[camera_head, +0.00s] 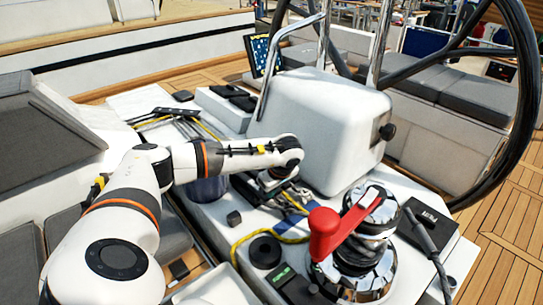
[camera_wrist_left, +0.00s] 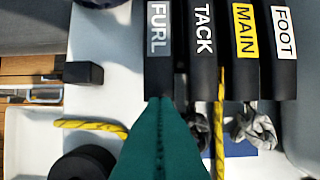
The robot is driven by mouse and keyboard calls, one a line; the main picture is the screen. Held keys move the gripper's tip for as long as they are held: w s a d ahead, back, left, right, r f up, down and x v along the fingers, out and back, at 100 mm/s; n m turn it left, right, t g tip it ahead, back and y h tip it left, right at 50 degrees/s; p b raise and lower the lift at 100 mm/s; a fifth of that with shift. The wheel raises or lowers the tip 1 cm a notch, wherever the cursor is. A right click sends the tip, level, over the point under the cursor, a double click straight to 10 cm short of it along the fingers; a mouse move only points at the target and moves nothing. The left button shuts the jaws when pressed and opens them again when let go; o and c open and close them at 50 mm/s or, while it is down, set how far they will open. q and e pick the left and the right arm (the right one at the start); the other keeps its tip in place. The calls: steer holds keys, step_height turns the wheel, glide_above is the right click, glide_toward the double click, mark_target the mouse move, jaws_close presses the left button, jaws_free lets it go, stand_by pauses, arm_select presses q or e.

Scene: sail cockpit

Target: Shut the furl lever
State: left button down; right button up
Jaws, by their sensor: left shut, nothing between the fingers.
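The furl lever (camera_wrist_left: 158,50) is a black handle with a grey FURL label, at the left end of a row of clutch levers in the left wrist view. Beside it are the TACK lever (camera_wrist_left: 203,50), MAIN lever (camera_wrist_left: 245,50) and FOOT lever (camera_wrist_left: 284,50). My left gripper (camera_wrist_left: 163,101) has teal fingers pressed together and empty. Its tips are at the lower end of the furl lever; I cannot tell whether they touch. In the head view my left wrist hides much of the lever row. My right gripper is not in view.
A winch (camera_head: 366,246) with a red handle (camera_head: 325,232) stands to the right of the levers. A black round knob (camera_head: 265,251) and a small black block (camera_head: 234,218) sit nearby. A yellow rope (camera_wrist_left: 92,125) runs alongside. The white pedestal (camera_head: 318,125) and steering wheel (camera_head: 525,95) rise behind.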

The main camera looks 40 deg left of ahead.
arm_select(q)
steer(key=d+r+b, duration=0.1)
steer(key=d+r, duration=0.3)
steer(key=d, duration=0.5)
steer(key=shift+s+d+r+b, duration=0.2)
steer(key=shift+s+r+b, duration=0.1)
steer(key=shift+s+r, duration=0.1)
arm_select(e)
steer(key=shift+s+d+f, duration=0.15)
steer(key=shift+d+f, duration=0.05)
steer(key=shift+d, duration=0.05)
